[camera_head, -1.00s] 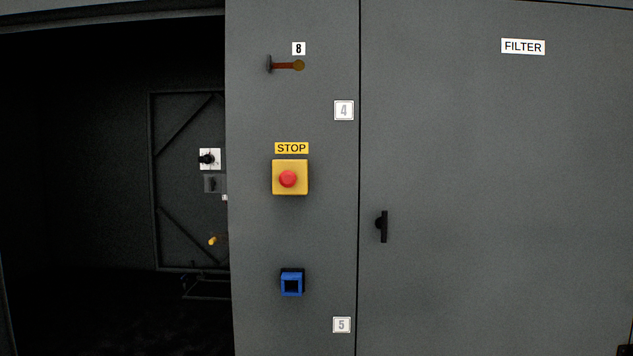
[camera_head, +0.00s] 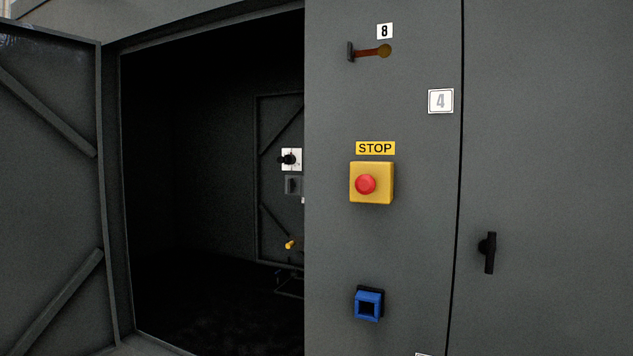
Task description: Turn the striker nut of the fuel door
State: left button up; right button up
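No door marked as the fuel door shows in the head view, and I cannot make out a striker nut. An open grey door (camera_head: 50,190) with diagonal braces stands at the left edge. Beside it is a dark opening. Deep inside is a braced panel (camera_head: 272,185) with a black knob on a white plate (camera_head: 291,159), a small grey fitting (camera_head: 293,185) below and a yellow handle (camera_head: 291,244) lower down. The post hides the panel's right side. Neither of my grippers is in view.
A shut door with a black handle (camera_head: 489,252) is at right.

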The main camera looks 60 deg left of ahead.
aim_at(291, 185)
jog(key=i, duration=1.4)
jog(key=u, duration=2.4)
